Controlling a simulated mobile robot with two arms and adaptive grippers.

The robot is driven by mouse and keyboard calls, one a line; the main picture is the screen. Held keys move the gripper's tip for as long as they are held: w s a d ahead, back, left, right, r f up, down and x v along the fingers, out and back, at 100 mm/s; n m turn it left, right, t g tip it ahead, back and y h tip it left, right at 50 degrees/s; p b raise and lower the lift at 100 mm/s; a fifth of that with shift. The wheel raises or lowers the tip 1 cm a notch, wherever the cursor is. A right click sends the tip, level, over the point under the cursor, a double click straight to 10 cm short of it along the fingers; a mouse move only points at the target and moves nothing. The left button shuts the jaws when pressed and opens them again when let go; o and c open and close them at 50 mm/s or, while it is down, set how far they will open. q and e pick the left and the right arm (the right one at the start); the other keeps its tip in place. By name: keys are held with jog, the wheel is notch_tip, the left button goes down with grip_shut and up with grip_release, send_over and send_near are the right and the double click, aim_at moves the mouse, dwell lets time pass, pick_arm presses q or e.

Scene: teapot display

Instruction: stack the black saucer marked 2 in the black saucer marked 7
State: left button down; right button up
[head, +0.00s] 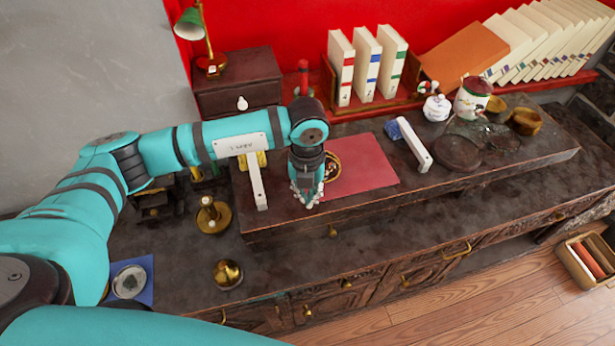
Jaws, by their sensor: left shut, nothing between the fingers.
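A dark round saucer (458,153) lies on the raised dark shelf at the right. A second dark round shape (503,140) shows just right of it, among the other wares. I cannot read a number on either, so I cannot tell which is 2 or 7. My left gripper (307,203) points down at the front edge of the raised shelf, by the left side of the red mat (368,165). It is shut and empty, well to the left of the saucers. My right gripper is out of view.
A round patterned piece (332,166) on the mat is partly hidden by my gripper. A white bar (414,146) stands between mat and saucers. A white-and-red figure (472,98) and brown bowls (525,121) crowd behind the saucers. Brass pieces (227,273) stand at the lower left.

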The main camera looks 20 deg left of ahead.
pick_arm(q)
notch_tip(320, 180, down, 4)
jog(key=shift+r+p, duration=0.15)
jog(key=shift+p, duration=0.3)
jog(key=shift+w+a+r+p, duration=0.15)
jog(key=shift+w+p, duration=0.1)
jog(key=shift+w, duration=0.4)
jog(key=shift+w+a+f+p, duration=0.1)
jog(key=shift+w+p, duration=0.15)
jog(key=shift+w, duration=0.35)
jog(key=shift+w+a, duration=0.15)
jog(key=shift+w, duration=0.6)
jog(key=shift+w+a+f, duration=0.1)
jog(key=shift+w+f, duration=0.15)
jog(key=shift+w+a+f+b, duration=0.1)
jog(key=shift+w+a+b, duration=0.05)
jog(key=shift+w+b, duration=0.45)
jog(key=shift+w+a+f+b, duration=0.1)
jog(key=shift+w+b, duration=0.3)
jog(key=shift+b, duration=0.25)
jog(key=shift+w+r, duration=0.2)
jog(key=shift+w, duration=0.15)
jog(key=shift+r, duration=0.1)
